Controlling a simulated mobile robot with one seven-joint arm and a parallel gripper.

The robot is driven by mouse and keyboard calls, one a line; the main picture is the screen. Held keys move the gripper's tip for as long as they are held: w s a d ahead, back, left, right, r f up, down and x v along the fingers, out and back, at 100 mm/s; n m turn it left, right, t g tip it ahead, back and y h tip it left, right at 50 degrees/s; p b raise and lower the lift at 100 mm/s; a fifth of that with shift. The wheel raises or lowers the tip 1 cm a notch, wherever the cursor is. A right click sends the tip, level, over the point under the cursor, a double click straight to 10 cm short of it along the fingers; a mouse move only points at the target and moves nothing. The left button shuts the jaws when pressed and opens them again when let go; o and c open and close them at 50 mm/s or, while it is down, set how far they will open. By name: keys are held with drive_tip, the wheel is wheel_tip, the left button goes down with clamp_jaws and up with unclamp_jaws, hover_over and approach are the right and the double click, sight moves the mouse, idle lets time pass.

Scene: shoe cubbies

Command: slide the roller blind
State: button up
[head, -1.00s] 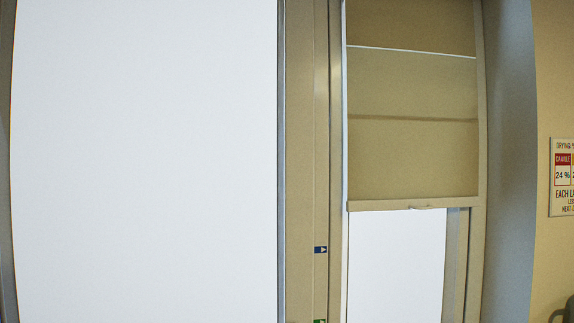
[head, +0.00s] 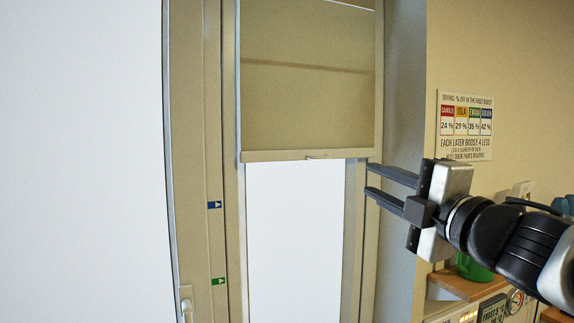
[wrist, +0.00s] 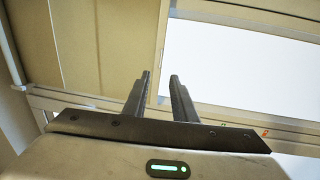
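The roller blind (head: 305,105) is a tan, slightly see-through sheet over the upper part of a narrow window in the head view. Its bottom bar (head: 275,155) is level and has a small pull tab (head: 318,156) near the middle. My gripper (head: 370,179) is right of the bar, around its height or slightly lower, with its fingers pointing left. The fingers are apart with nothing between them. In the wrist view, my gripper (wrist: 160,76) also shows parted fingers before the tan blind (wrist: 105,35) and bright glass. I cannot tell how far the fingertips are from the bar.
Bright bare glass (head: 292,240) shows below the blind. Blue (head: 214,205) and green (head: 218,282) arrow stickers are on the frame post left of it. A wooden shelf with a green object (head: 472,270) lies below my arm.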

sight(323, 158)
drive_tip(key=shift+n, duration=0.3)
drive_tip(key=x, duration=0.5)
drive_tip(key=p+x, duration=0.1)
drive_tip(key=x, duration=1.1)
drive_tip(key=shift+a+r, duration=0.1)
drive_tip(key=shift+a, duration=0.35)
drive_tip(key=shift+c, duration=0.5)
clamp_jaws()
